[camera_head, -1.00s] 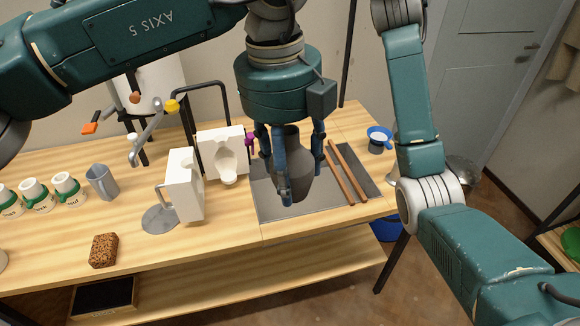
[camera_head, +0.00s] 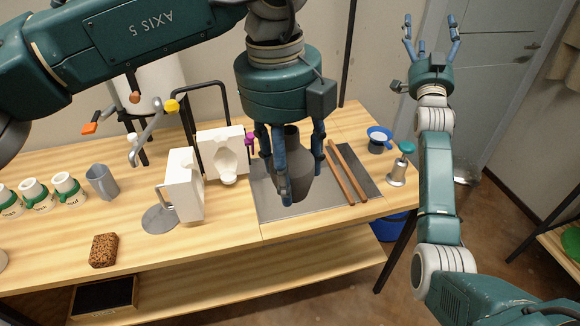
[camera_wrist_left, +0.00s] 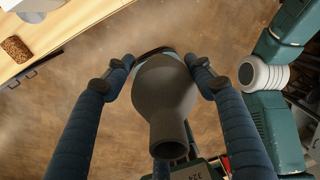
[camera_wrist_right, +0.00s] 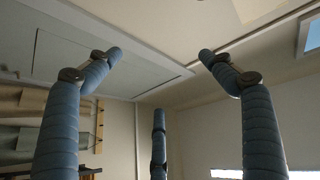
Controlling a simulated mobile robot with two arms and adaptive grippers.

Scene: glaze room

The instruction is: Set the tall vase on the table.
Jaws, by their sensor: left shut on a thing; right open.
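The tall vase (camera_head: 299,168) is dark grey with a round body and a narrow neck. My left gripper (camera_head: 290,172) points down and is shut around it. The left wrist view shows the vase (camera_wrist_left: 165,90) between the fingers, over the brown floor and clear of the table's edge. The wooden table (camera_head: 235,215) lies behind the vase in the head view. My right gripper (camera_head: 430,28) is open and empty, raised with its fingers up. The right wrist view shows only wall and ceiling between its fingers.
A grey mat (camera_head: 262,198) with two brown sticks (camera_head: 346,172) lies on the table's right part. The table's front middle is bare.

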